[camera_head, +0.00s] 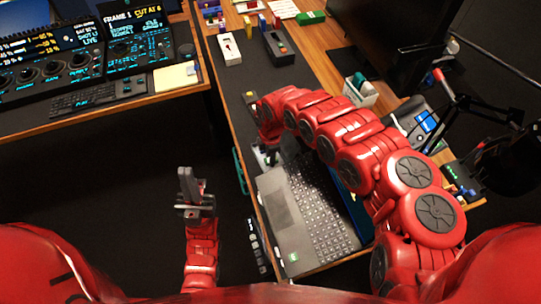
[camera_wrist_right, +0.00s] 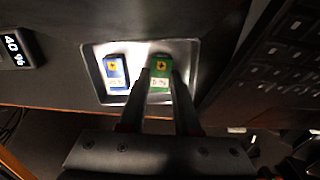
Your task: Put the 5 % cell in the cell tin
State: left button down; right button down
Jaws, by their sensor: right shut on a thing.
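In the right wrist view, a shallow, bright metal tin (camera_wrist_right: 100,92) has a green cell (camera_wrist_right: 159,88) and a blue cell (camera_wrist_right: 116,75) over or in it. Both cells have white labels; the print is too blurred to read surely. My right gripper (camera_wrist_right: 160,76) is shut on the green cell, with one dark finger on each side. I cannot tell whether the cell touches the tin's floor. In the head view my right gripper (camera_head: 265,155) is beside the laptop, mostly hidden by its arm. My left gripper (camera_head: 187,186) points up over the dark floor, its jaw gap unclear.
A small display (camera_wrist_right: 17,50) reading 40 % is left of the tin. A white box (camera_head: 229,50) and a dark box (camera_head: 278,46) stand further back on the desk.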

jog(key=shift+f, duration=0.1)
jog(key=c, duration=1.1)
grip_release()
jog(key=shift+f, duration=0.1)
jog(key=o, duration=0.5)
notch_tip(320, 180, up, 12)
jog(key=shift+r+b, duration=0.2)
jog(key=shift+b, duration=0.2)
